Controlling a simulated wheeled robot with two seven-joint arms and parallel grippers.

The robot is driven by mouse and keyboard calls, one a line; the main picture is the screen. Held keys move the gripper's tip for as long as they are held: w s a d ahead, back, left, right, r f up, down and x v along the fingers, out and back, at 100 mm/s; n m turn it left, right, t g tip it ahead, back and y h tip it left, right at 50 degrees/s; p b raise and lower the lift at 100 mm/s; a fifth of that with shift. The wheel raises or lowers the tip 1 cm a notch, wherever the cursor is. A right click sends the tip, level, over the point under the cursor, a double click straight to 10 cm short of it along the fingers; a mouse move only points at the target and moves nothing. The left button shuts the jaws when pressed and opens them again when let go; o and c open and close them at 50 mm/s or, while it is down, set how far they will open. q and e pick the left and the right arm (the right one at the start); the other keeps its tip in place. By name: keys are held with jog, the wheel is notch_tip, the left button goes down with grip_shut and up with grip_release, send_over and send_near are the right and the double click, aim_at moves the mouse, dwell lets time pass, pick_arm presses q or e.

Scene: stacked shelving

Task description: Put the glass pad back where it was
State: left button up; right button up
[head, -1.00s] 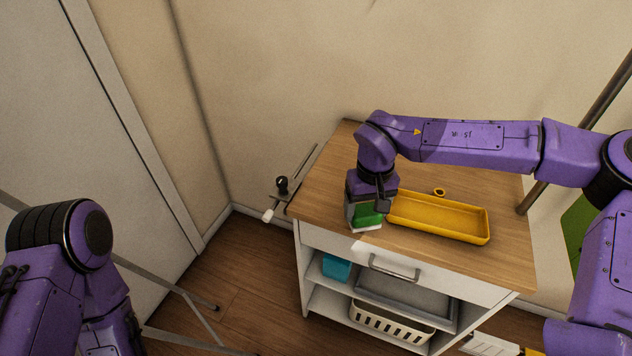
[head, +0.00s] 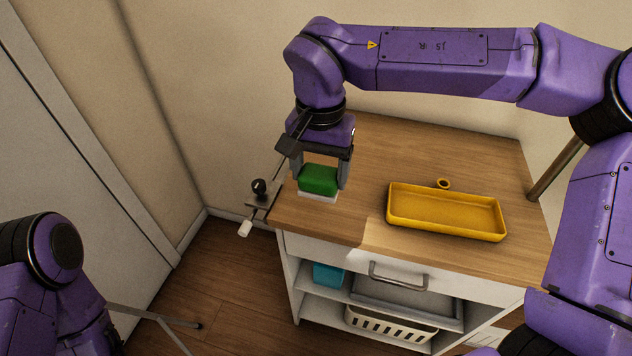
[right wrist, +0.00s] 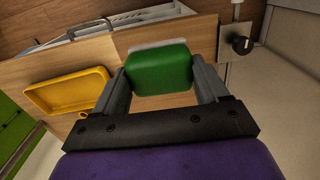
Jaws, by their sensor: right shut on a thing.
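The glass pad (head: 319,179) is a green block with a white strip along its lower edge. My right gripper (head: 322,178) points down with its fingers shut on the pad's two sides. The pad is at the left end of the wooden cabinet top (head: 400,150), left of the yellow tray (head: 448,228). I cannot tell whether its white underside touches the wood. The right wrist view shows the green pad (right wrist: 158,74) between both fingers. My left arm shows at the lower left of the head view, but its gripper is out of view.
A small yellow ring (head: 443,183) lies behind the tray. A black knob (head: 259,187) and a white-tipped bar stick out at the cabinet's left edge. Below are a drawer handle (head: 398,276), a teal box (head: 328,274) and a white basket (head: 390,325).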

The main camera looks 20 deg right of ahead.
aim_at(316, 167)
jog(key=w+f, duration=0.3)
jog(key=w+d+f, duration=0.1)
jog(key=w+f, duration=0.2)
jog(key=shift+d+p, duration=0.2)
jog(key=shift+p, duration=0.1)
jog(key=f, duration=0.2)
jog(key=w+f, duration=0.1)
jog(key=f, duration=0.1)
jog(key=shift+s+r, duration=0.1)
jog(key=o, duration=1.3)
jog(key=shift+f, duration=0.2)
jog(key=shift+c, duration=0.2)
jog(key=shift+r, duration=0.1)
